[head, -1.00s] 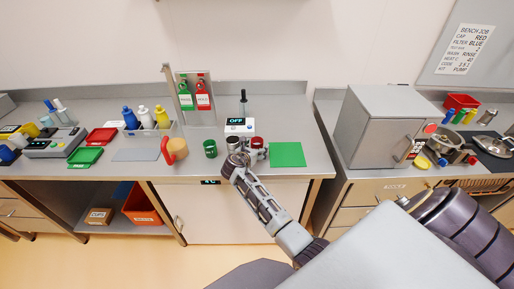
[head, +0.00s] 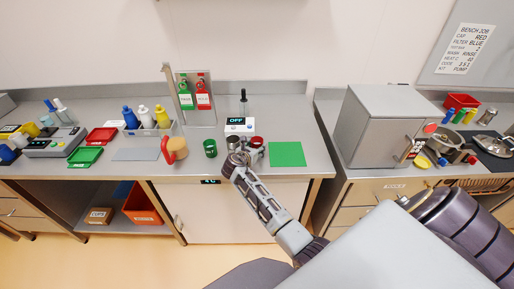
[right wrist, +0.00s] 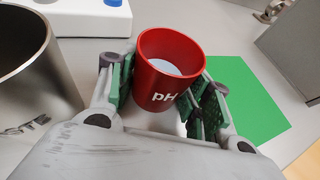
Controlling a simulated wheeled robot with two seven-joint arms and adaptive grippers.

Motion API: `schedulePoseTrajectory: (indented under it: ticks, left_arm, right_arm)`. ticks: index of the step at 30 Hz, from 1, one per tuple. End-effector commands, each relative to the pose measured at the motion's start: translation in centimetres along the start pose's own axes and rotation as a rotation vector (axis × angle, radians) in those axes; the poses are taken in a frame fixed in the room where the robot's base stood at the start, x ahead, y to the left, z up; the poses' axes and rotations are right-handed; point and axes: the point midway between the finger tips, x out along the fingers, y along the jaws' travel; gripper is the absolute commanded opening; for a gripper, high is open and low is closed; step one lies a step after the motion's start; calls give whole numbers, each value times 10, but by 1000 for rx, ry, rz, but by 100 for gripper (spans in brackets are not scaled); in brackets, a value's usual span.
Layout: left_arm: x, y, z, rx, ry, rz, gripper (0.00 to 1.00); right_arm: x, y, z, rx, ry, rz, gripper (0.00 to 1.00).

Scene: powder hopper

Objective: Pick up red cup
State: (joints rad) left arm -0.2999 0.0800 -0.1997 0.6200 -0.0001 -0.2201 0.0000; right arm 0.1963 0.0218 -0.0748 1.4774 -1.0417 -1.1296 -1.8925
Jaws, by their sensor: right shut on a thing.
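The red cup (right wrist: 170,64), lettered "pH", is upright between the green-padded fingers of my right gripper (right wrist: 165,95) in the right wrist view. The fingers are shut on its sides, and something pale shows inside it. In the head view the red cup (head: 256,141) shows at the bench front, partly hidden by my right gripper (head: 247,152). I cannot tell whether its base is clear of the bench. My left gripper is not in view.
A steel beaker (right wrist: 38,65) stands close left of the gripper. A white "OFF" device (head: 239,127) is behind. A green mat (head: 287,154) lies clear to the right. A grey box (head: 378,128) stands on the right bench.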

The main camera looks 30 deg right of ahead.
Motion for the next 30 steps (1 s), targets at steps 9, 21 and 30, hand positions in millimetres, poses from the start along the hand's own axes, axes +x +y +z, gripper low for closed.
schedulePoseTrajectory:
  ticks: [9,21,30]
  left_arm:
    - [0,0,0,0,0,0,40]
    - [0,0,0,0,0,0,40]
    - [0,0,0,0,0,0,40]
  right_arm:
    - [0,0,1,0,0,0,24]
    - [-4,0,10,2,-1,0,24]
    - [-10,0,25,2,-2,0,24]
